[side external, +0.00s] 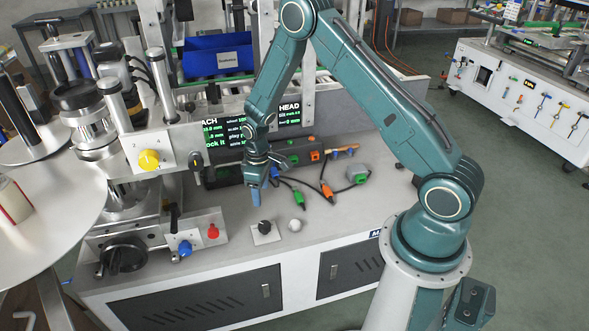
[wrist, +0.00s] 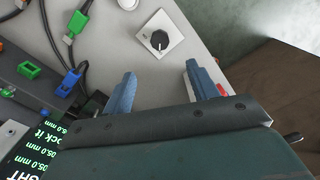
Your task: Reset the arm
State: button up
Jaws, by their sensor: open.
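My teal arm reaches over the grey machine top (side external: 330,215) from its base at the right. My gripper (side external: 256,192) points down above the machine top, left of the cable connectors. In the wrist view my gripper (wrist: 163,95) shows two blue fingers standing well apart, with nothing between them. A black rotary knob on a white square plate (wrist: 159,40) lies beyond the fingertips. The same knob (side external: 265,228) is below and just in front of my gripper in the side view, apart from it.
A white round knob (side external: 296,225) stands beside the black one. Green (side external: 299,198) and orange (side external: 327,190) connectors with black cables lie to the right. A blue knob (side external: 185,248) and a red button (side external: 213,231) sit at left. A display (side external: 222,135) stands behind my gripper.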

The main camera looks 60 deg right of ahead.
jog(key=s+a+r+m+t, duration=0.1)
jog(key=s+a+r, duration=0.15)
jog(key=r, duration=0.95)
jog(key=s+a+r+t, duration=0.2)
jog(key=s+r, duration=0.2)
jog(key=r, duration=0.9)
jog(key=s+a+r+m+t, duration=0.1)
jog(key=s+a+r, duration=0.1)
jog(key=s+r, duration=0.3)
jog(key=s+a+r+m+t, duration=0.1)
jog(key=s+r, duration=0.3)
jog(key=s, duration=1)
jog(key=shift+s+a+r+t, duration=0.25)
jog(key=shift+a+r+t, duration=0.1)
jog(key=shift+a, duration=0.15)
